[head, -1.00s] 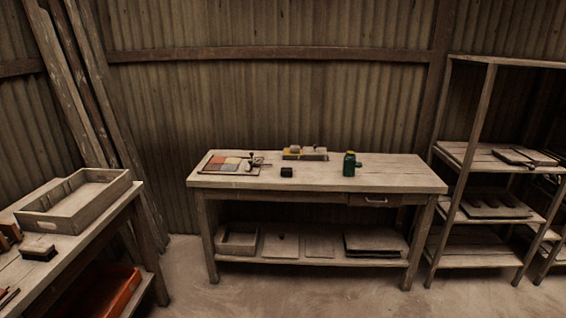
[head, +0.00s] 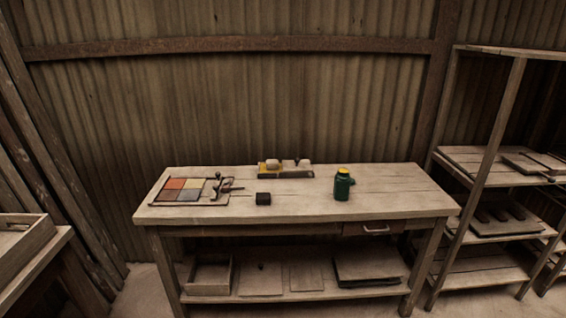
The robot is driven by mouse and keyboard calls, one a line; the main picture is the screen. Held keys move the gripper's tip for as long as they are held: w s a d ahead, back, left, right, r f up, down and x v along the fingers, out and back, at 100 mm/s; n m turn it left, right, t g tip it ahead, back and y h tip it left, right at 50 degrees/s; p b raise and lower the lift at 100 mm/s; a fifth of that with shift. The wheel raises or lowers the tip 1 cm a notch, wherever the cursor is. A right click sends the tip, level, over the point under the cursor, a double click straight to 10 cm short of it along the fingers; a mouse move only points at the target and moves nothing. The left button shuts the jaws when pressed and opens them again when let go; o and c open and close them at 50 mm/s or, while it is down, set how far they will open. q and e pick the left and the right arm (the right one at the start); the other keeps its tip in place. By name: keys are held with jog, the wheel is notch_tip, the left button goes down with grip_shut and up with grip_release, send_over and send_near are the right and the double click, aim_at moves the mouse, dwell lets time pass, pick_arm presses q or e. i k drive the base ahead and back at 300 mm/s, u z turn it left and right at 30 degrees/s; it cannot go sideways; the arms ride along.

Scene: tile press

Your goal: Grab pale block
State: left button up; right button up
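Small pale blocks (head: 304,163) sit on a low yellow-and-grey holder (head: 287,173) at the back middle of the workbench; which of them is the pale block, I cannot tell. A small black block (head: 263,199) lies in front of the holder. To the left is a flat board with orange, red, grey and yellow tiles (head: 183,189), with a dark metal tool or lever (head: 220,188) at its right end. Neither of my grippers is in view.
A green bottle with a yellow cap (head: 342,185) stands on the workbench (head: 400,205), right of the holder. The bench's right end is bare. A wooden tray (head: 22,245) on another table is at the lower left. A shelf rack (head: 490,170) stands at the right.

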aim_at(271, 164)
jog(key=z, duration=0.55)
jog(key=i, duration=1.1)
jog(key=z, duration=0.35)
